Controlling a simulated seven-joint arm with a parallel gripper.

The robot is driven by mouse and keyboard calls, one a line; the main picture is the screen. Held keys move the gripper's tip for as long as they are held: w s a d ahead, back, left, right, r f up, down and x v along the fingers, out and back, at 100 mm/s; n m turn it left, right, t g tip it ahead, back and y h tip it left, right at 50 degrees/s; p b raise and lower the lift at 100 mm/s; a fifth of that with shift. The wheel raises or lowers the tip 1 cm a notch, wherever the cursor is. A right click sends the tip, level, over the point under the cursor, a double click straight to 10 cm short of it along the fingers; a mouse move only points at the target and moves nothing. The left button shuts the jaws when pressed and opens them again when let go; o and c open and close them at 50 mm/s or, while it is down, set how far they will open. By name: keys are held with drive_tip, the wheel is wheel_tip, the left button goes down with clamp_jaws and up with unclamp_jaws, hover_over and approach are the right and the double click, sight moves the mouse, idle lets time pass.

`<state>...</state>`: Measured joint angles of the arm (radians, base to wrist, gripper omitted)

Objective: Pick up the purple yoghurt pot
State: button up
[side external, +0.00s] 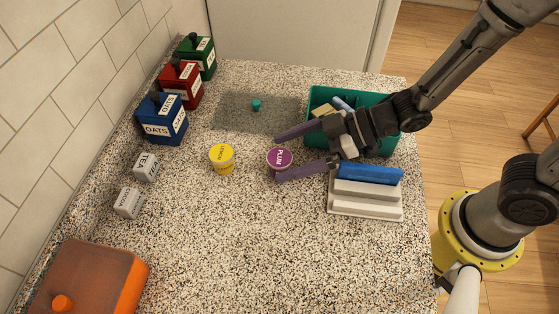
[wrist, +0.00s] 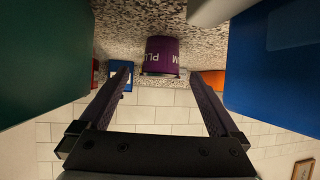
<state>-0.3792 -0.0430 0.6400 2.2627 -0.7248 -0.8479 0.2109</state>
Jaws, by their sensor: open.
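In the wrist view the purple pot (wrist: 162,55) shows upside down, ahead of and between the two fingers. My gripper (side external: 276,160) is open, with one purple-grey finger on the far side of the pot and the other on the near side. The fingertips reach about level with the pot in the side view. In the wrist view my gripper (wrist: 160,75) is empty between its fingers. I cannot tell whether either finger touches the pot.
A yellow pot (side external: 222,158) stands left of the purple one. A green bin (side external: 318,98) and a white rack with a blue block (side external: 370,174) flank my gripper. Blue (side external: 163,120), red and green canisters line the wall. An orange box (side external: 95,280) sits at front left.

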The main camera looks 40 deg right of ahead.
drive_tip(key=shift+x, duration=1.05)
drive_tip(key=c, duration=1.5)
